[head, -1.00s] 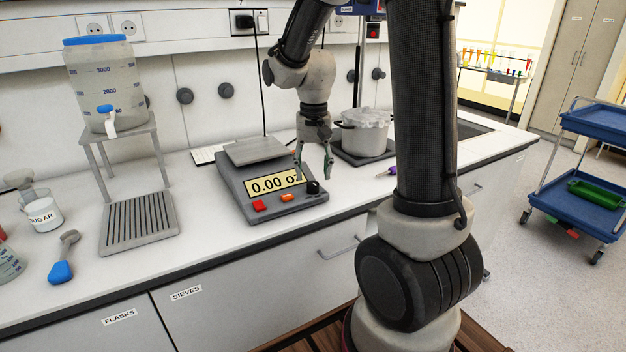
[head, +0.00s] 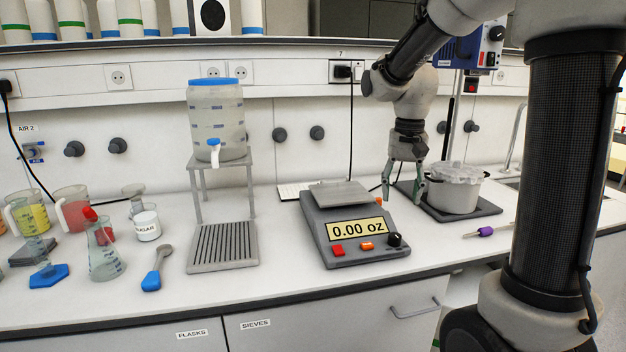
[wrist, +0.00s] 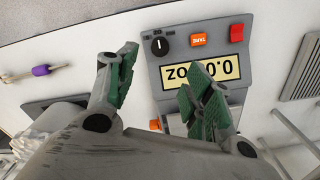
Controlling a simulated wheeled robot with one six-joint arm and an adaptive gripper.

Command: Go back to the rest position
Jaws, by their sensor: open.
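My gripper (head: 404,180) is open and empty. In the head view it hangs pointing down between the scale and the white pot, above the counter. In the wrist view its two green-padded fingers (wrist: 157,90) are spread apart with nothing between them. The scale (head: 318,228) stands beside it to the left, with an empty plate and a display reading 0.00 oz. The scale also shows in the wrist view (wrist: 176,75), beyond the fingers. The white pot (head: 454,195), covered with crumpled film, stands just to the right on a dark plate.
A water tank (head: 216,125) on a stand is left of the scale. A grate (head: 223,248), spoon (head: 157,268), sugar jar (head: 147,225), flask (head: 102,255) and jugs (head: 28,215) stand further left. A purple-handled tool (head: 486,231) lies at right. The front counter strip is mostly clear.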

